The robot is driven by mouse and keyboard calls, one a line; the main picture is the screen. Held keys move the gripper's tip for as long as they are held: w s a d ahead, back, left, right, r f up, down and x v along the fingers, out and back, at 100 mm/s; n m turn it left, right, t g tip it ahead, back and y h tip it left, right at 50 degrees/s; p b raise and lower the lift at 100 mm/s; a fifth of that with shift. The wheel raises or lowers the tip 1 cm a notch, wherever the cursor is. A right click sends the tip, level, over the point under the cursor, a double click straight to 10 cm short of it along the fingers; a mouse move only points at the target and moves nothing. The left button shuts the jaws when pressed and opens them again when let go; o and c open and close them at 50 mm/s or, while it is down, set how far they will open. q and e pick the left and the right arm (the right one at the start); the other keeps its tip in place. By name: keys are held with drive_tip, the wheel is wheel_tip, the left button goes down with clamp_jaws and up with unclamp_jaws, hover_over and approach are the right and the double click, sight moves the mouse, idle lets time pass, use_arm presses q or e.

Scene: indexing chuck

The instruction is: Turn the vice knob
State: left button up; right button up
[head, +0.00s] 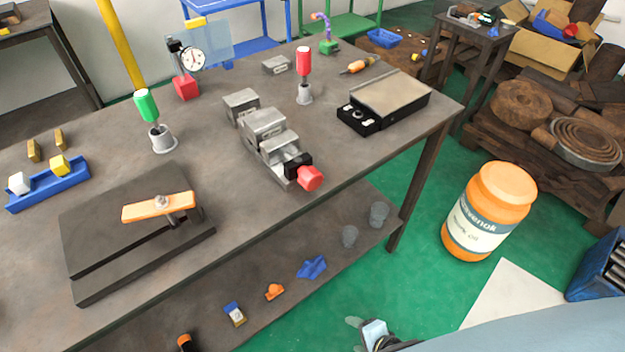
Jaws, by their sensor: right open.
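The grey metal vice (264,130) lies on the workbench near its front edge, in the middle of the head view. Its red knob (310,178) sits on a black collar at the near end and points toward me, close to the bench edge. My right gripper (374,333) shows only in part at the bottom edge, low in front of the bench and well apart from the knob. It is open, and nothing shows between its fingers. My left gripper is out of view.
On the bench stand a green-handled tool (147,105), a red-handled tool (303,62), a black box with a tan top (390,95), a dial gauge (191,58) and a dark plate with an orange bar (158,206). An orange jar (490,211) stands on the green floor.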

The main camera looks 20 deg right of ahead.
drive_tip(key=w+r+m+t+y, duration=0.1)
drive_tip(key=w+r+m+t, duration=0.1)
drive_tip(key=w+r+m, duration=0.3)
drive_tip(key=w+r+m+t, duration=0.2)
drive_tip(key=r+m, duration=0.1)
drive_tip(key=r, duration=0.5)
drive_tip(key=m+t+y, duration=0.2)
drive_tip(key=m+t, duration=0.4)
drive_tip(key=m, duration=0.6)
approach(316, 184)
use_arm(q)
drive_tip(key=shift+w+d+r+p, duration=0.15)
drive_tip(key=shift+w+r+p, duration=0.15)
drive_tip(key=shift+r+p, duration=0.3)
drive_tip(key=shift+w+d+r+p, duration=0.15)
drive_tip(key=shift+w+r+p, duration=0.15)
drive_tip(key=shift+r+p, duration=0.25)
use_arm(e)
drive_tip(key=x, duration=1.1)
drive_tip(key=shift+n, duration=0.3)
drive_tip(key=c, duration=1)
